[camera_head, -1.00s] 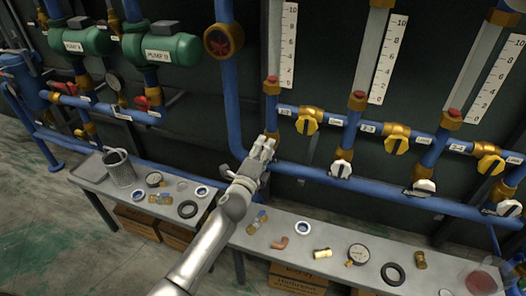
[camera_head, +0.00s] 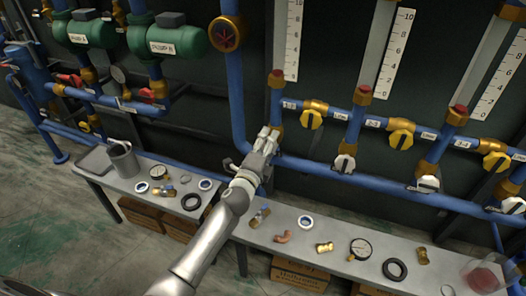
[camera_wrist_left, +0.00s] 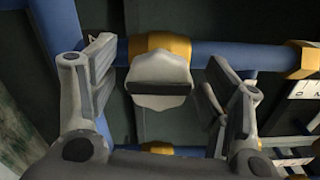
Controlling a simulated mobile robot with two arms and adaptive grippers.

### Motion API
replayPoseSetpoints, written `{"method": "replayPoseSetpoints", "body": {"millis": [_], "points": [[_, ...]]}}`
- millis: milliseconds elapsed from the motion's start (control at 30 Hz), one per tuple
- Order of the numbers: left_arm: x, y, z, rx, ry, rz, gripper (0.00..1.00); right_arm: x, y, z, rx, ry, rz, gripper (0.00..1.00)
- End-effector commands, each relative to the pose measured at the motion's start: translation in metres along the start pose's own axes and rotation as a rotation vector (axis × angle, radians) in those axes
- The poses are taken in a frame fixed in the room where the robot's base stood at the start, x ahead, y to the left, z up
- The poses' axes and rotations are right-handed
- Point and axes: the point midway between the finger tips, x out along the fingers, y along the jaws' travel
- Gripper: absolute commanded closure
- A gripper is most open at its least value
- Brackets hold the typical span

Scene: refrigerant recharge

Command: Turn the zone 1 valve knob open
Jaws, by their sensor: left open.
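A white valve knob (camera_wrist_left: 160,85) with a dark bar across it sits on a brass valve body (camera_wrist_left: 160,44) on a blue pipe, in the left wrist view. It is the leftmost of the row, below the first gauge column. In the head view my gripper and wrist hide it. My left gripper (camera_head: 268,140) is at this valve. In the left wrist view the left gripper (camera_wrist_left: 160,92) is open, with one finger on each side of the knob and a gap visible at both sides. My right gripper is not in view.
More white knobs (camera_head: 344,163) (camera_head: 428,184) follow rightward along the lower pipe. Yellow knobs (camera_head: 311,119) (camera_head: 401,139) sit on the pipe above. A table (camera_head: 225,222) below carries a gauge (camera_head: 361,249), a black ring (camera_head: 395,270) and fittings.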

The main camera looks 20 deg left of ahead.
Motion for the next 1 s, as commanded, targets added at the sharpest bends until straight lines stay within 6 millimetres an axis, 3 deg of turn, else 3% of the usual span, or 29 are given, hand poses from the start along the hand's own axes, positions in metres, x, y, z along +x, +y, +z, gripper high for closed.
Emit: {"method": "replayPoseSetpoints", "body": {"millis": [167,600,800,1000], "points": [[-0.019,0.001,0.000,0.001,0.001,0.002,0.28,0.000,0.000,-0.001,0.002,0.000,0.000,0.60],[-0.100,0.001,0.000,-0.002,0.001,0.003,0.28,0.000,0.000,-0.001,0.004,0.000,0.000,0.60],[-0.116,0.001,0.000,-0.001,0.000,0.003,0.28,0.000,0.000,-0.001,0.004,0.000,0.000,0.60],[-0.119,0.000,0.000,-0.001,0.000,0.001,0.28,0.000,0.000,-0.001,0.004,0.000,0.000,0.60]]}}
